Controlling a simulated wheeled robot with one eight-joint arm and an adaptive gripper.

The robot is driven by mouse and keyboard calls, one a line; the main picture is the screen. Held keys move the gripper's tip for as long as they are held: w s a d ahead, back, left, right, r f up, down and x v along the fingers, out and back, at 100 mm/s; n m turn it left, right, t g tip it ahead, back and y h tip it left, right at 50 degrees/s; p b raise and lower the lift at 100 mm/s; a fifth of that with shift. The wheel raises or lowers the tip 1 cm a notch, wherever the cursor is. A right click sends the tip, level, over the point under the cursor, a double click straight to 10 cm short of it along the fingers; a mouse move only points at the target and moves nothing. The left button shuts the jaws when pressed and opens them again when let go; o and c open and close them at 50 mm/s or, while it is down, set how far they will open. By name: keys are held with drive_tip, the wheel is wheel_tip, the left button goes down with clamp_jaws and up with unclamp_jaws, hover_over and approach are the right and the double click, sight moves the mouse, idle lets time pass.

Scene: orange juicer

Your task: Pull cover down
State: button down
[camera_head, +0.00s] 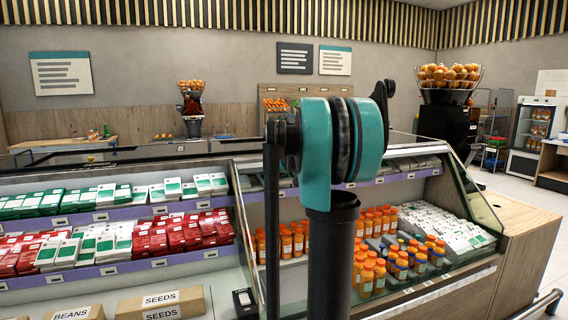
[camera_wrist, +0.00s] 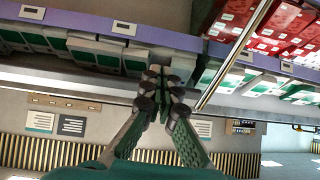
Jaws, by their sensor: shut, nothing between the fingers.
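An orange juicer (camera_head: 192,108) stands at the back wall in the head view, with oranges on top and a dark and reddish body. A larger black machine (camera_head: 447,108) with a clear bowl of oranges stands at the back right. On neither can I make out a separate cover. My gripper (camera_wrist: 165,84) shows in the wrist view, which looks upside down. Its fingers are together and empty, in front of shelves of boxed goods. My gripper cannot be made out in the head view, where my teal and black arm covers the middle. Neither juicer shows in the wrist view.
A shelf case (camera_head: 110,214) with red, white and green boxes is close at the left. A glass-fronted case (camera_head: 430,280) with orange bottles (camera_head: 371,272) is at the right, with a wooden end panel (camera_head: 522,235). Open floor (camera_head: 535,196) lies at the far right.

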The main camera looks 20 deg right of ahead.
drive_tip(key=w+d+r+t+h, duration=0.1)
drive_tip(key=w+d+r, duration=0.6)
drive_tip(key=d, duration=0.1)
drive_tip(key=x, duration=1)
drive_tip(key=shift+d, duration=0.1)
